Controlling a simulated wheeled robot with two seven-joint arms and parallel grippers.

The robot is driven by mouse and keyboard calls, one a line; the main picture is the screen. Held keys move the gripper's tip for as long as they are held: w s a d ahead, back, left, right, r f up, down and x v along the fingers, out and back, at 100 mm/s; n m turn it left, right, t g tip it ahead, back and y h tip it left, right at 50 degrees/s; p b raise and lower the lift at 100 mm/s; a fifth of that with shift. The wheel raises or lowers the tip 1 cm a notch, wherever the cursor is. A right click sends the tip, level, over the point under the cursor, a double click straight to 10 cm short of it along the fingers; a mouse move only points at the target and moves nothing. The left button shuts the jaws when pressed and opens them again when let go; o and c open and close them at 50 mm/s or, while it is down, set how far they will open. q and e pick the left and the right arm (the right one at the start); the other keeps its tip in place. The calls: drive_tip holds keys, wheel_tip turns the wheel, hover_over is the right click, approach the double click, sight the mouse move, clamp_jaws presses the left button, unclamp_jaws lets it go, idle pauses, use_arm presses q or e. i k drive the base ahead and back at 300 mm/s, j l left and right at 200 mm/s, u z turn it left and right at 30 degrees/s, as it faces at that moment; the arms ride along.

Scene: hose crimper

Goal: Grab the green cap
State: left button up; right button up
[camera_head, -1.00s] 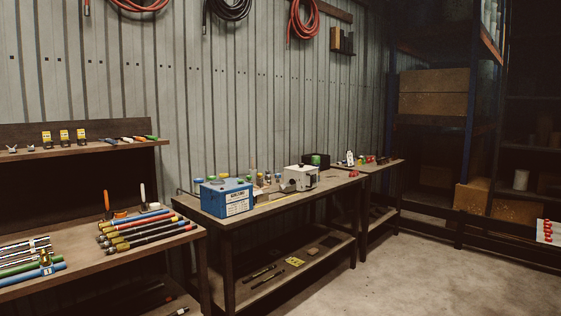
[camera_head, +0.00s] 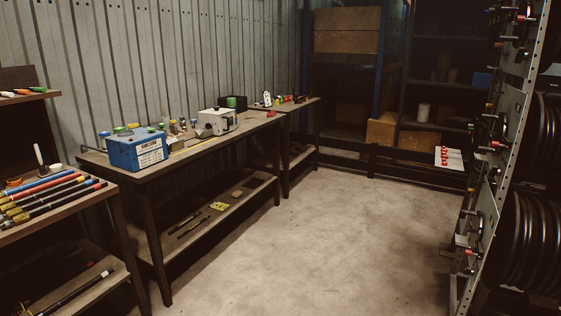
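Several small green items that look like caps show on the long workbench (camera_head: 262,125). One green cap (camera_head: 118,130) sits on or just behind the top of the blue box (camera_head: 136,150) at the bench's left end. Another green item (camera_head: 231,102) shows at the dark box farther back. They are too small to tell exactly what each one is. Small yellow and blue caps stand near the blue box. Neither of my grippers is in view.
A white machine (camera_head: 217,122) stands mid-bench. A hose table (camera_head: 60,215) is at the left. A metal rack (camera_head: 490,170) with hose reels rises at the right. A white board with red parts (camera_head: 449,158) lies far back. The concrete floor (camera_head: 320,240) between is clear.

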sight(230, 102)
drive_tip(key=i, duration=2.15)
drive_tip(key=i+j, duration=0.1)
drive_tip(key=i, duration=2.1)
drive_tip(key=l+z, duration=0.05)
drive_tip(key=l, duration=0.05)
